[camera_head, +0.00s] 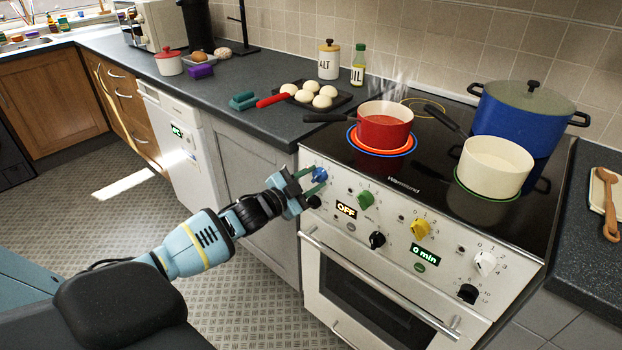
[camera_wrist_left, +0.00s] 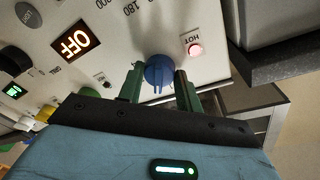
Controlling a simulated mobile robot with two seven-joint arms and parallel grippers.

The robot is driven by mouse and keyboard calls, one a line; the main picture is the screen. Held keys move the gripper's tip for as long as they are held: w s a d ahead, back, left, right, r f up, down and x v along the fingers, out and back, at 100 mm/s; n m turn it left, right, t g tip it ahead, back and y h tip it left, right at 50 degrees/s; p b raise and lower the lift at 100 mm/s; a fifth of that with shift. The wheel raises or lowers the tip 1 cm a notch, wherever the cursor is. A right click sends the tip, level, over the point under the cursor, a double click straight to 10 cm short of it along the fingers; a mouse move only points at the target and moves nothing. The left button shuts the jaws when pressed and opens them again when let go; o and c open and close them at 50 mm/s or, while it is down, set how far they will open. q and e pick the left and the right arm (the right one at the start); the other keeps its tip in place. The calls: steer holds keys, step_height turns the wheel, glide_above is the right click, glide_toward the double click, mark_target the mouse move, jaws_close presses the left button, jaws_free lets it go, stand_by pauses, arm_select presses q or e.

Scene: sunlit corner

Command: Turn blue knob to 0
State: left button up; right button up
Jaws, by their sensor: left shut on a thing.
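The blue knob (camera_head: 319,175) is at the left end of the stove's white control panel (camera_head: 380,238). It also shows in the left wrist view (camera_wrist_left: 159,72), between my two green fingers. My left gripper (camera_head: 312,183) is shut on the blue knob, with one finger on each side of it. The number the knob points to is hidden or too small to read. A pink light (camera_wrist_left: 195,49) marked HOT is beside the knob in the left wrist view. My right gripper is not in view.
A green knob (camera_head: 366,197), a yellow knob (camera_head: 420,229), a white knob (camera_head: 485,262) and black knobs share the panel. A red saucepan (camera_head: 384,130) steams on a glowing ring. A cream pan (camera_head: 495,165) and blue pot (camera_head: 520,122) stand nearby. The oven handle (camera_head: 378,288) runs below.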

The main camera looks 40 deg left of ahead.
arm_select(q)
steer(key=n, duration=0.3)
steer(key=shift+t, duration=0.3)
steer(key=n, duration=0.3)
steer(key=shift+f+n+p, duration=0.1)
steer(key=shift+n+p, duration=0.3)
steer(key=n+y, duration=0.1)
steer(key=n, duration=0.3)
steer(key=shift+d+f+n+t, duration=0.1)
steer(key=shift+n+t, duration=0.2)
steer(key=shift+n, duration=0.1)
steer(key=shift+d+n, duration=0.1)
steer(key=shift+n, duration=1.5)
steer(key=o, duration=1)
steer(key=shift+y, duration=0.4)
steer(key=s, duration=0.7)
steer(key=shift+s+a+f+p, duration=0.4)
